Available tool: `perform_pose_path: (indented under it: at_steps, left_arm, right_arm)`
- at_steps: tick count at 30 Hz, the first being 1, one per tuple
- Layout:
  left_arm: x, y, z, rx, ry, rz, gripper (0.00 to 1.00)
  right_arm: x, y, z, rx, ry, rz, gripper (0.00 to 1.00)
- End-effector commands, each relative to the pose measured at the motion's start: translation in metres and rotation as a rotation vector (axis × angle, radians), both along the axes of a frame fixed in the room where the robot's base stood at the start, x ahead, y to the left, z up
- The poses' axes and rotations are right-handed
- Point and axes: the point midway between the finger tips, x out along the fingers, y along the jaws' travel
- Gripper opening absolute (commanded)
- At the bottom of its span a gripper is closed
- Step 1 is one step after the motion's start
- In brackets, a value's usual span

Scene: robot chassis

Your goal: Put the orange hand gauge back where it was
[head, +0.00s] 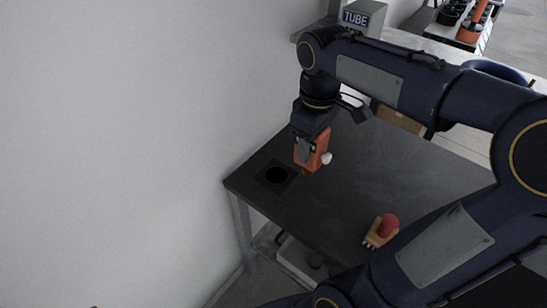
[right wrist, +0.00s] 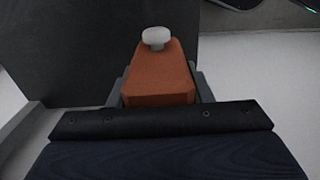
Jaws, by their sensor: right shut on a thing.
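The orange hand gauge (head: 309,153) is held in my right gripper (head: 308,146) above the far left part of the dark table (head: 350,195). It has a white knob that points to the right in the head view. The right wrist view shows the orange gauge (right wrist: 160,77) between the two fingers, with its white knob at the far end. A dark square with a black round spot (head: 277,175) lies on the table just left of and below the gauge. I cannot tell how high the gauge is above the table. My left gripper is not in view.
A red ball-like thing (head: 389,224) sits with a tan wooden piece (head: 376,238) near the table's front right. A box marked TUBE (head: 358,20) stands behind. A white wall (head: 120,150) runs close along the left. The table's middle is clear.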

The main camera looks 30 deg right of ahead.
Motion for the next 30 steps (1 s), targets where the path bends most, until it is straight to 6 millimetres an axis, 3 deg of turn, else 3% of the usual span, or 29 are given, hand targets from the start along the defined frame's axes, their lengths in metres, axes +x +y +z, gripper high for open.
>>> perform_pose_path:
  at_steps: [6,12,22,27,30]
  left_arm:
    - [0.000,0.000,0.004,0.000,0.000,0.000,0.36]
    - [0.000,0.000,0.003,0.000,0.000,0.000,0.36]
    - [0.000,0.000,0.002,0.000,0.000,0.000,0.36]
    - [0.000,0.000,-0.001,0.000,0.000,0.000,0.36]
    - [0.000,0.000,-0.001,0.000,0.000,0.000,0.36]
  right_arm:
    - [0.055,0.012,-0.024,0.001,0.003,0.002,0.07]
    - [0.087,0.017,-0.060,0.000,0.002,-0.001,0.07]
    - [0.110,0.022,-0.088,0.000,0.000,-0.001,0.07]
    - [0.109,0.021,-0.112,-0.001,-0.001,-0.002,0.07]
    - [0.109,0.021,-0.117,0.000,-0.002,-0.003,0.07]
